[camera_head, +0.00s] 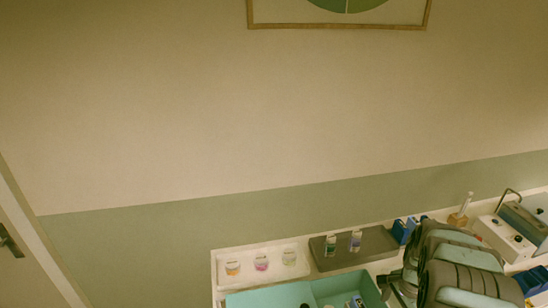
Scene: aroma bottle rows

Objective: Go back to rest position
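My arm, with light green and dark segments, comes in at the lower right. My gripper (388,288) is dark and small at the arm's left side, beside the right edge of the teal bin; its fingertips are too unclear to tell open from shut. Two small bottles, one greenish (331,245) and one purple-labelled (356,241), stand upright on a dark grey board (377,245). More bottles (355,301) lie in the teal bin (265,299), which the bottom edge of the picture cuts off.
A white tray (243,252) at the left holds three small cups with coloured contents. Blue holders (402,231), a wooden block with a white stick (459,217) and a white device (503,240) stand along the back right. A wall rises behind; a door is at far left.

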